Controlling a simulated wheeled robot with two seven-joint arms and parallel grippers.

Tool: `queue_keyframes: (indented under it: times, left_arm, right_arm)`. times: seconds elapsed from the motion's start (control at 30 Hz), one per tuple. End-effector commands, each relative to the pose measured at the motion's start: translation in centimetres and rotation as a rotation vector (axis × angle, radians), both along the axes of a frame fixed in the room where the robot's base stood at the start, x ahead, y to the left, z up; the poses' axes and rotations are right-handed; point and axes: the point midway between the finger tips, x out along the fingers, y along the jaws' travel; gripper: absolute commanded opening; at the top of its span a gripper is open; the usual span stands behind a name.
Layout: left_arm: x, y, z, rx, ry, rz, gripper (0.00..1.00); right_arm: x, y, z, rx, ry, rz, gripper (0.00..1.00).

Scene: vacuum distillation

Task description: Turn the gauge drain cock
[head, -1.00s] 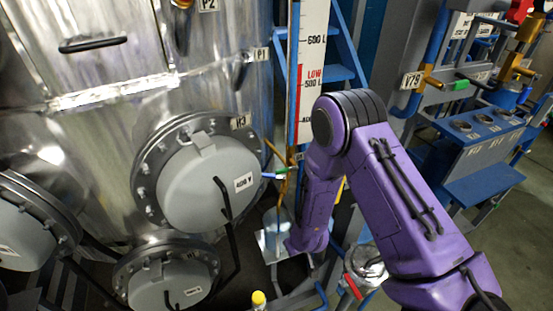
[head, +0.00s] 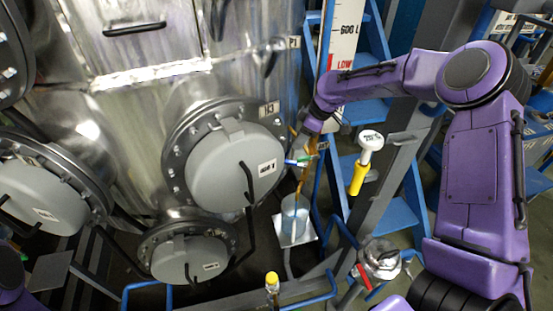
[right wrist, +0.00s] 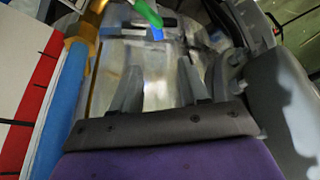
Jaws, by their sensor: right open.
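The gauge drain cock (head: 300,161) has a green and blue handle on a brass-coloured pipe, below the level gauge board (head: 342,40). In the right wrist view, its green handle (right wrist: 147,12) shows at the top edge, past the fingertips. My right gripper (head: 299,142) is at the end of the purple arm, close above the cock in the head view. Its two fingers (right wrist: 158,78) stand apart with nothing between them in the right wrist view. I cannot tell whether they touch the cock. My left gripper is not in view.
A steel vessel with round grey manway covers (head: 235,165) stands on the left. A clear container (head: 295,215) stands below the cock. A white and yellow tool-like item (head: 365,160) and blue stairs (head: 400,215) are to the right. A yellow-capped bottle (head: 272,285) is in front.

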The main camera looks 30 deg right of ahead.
Motion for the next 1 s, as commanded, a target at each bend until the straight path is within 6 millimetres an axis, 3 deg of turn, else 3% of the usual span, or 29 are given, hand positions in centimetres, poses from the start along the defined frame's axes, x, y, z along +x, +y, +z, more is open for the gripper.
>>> queue_keyframes:
  times: [0.17, 0.4, 0.6, 0.93, 0.97, 1.0]
  left_arm:
    - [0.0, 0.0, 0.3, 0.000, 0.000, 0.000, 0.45]
    - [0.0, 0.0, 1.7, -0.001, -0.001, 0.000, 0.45]
    - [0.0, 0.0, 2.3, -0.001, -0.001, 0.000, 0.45]
    - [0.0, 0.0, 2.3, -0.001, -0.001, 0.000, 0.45]
    - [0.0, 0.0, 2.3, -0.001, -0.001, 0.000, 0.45]
    - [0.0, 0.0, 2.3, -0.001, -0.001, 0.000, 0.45]
  right_arm:
    - [-0.1, -0.7, -0.9, -0.004, 0.016, 0.016, 0.45]
    - [1.4, 0.9, -5.8, -0.005, 0.017, 0.016, 0.45]
    - [2.3, 1.8, -8.8, -0.005, 0.015, 0.017, 0.45]
    - [2.6, 2.0, -9.5, -0.004, 0.011, 0.017, 0.45]
    - [2.6, 2.0, -9.5, -0.004, 0.011, 0.017, 0.38]
    - [2.6, 2.0, -9.5, -0.004, 0.011, 0.017, 0.25]
